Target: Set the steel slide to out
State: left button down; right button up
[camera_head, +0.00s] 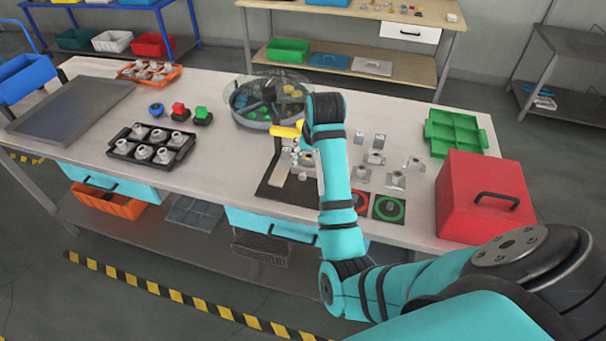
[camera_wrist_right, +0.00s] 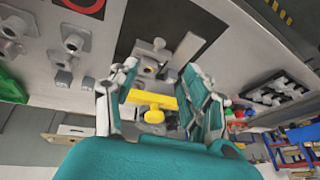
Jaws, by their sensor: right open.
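A small steel fixture stands on a dark base plate (camera_head: 291,193) at the front middle of the workbench. A yellow T-shaped handle (camera_wrist_right: 155,101) shows above the fixture's grey metal parts (camera_wrist_right: 153,58) in the right wrist view; the yellow part (camera_head: 286,131) also shows in the head view. I cannot tell which steel part is the slide or how it is set. My right gripper (camera_wrist_right: 158,76) is open over the fixture, one finger on either side of the yellow handle, with no clear grip on it. My right forearm hides part of the fixture in the head view. My left gripper is out of view.
A round covered tray (camera_head: 270,100) stands behind the fixture. Several metal parts, a green divided tray (camera_head: 456,133) and a red box (camera_head: 485,198) are to the right. A black tray (camera_head: 151,146) of parts and red and green buttons (camera_head: 190,113) are to the left.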

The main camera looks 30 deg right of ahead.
aim_at(303, 176)
jog(key=p+x, duration=0.2)
jog(key=x, duration=1.3)
jog(key=shift+w+d+f, duration=0.1)
jog(key=shift+w+f, duration=0.05)
jog(key=shift+f, duration=0.2)
grip_shut()
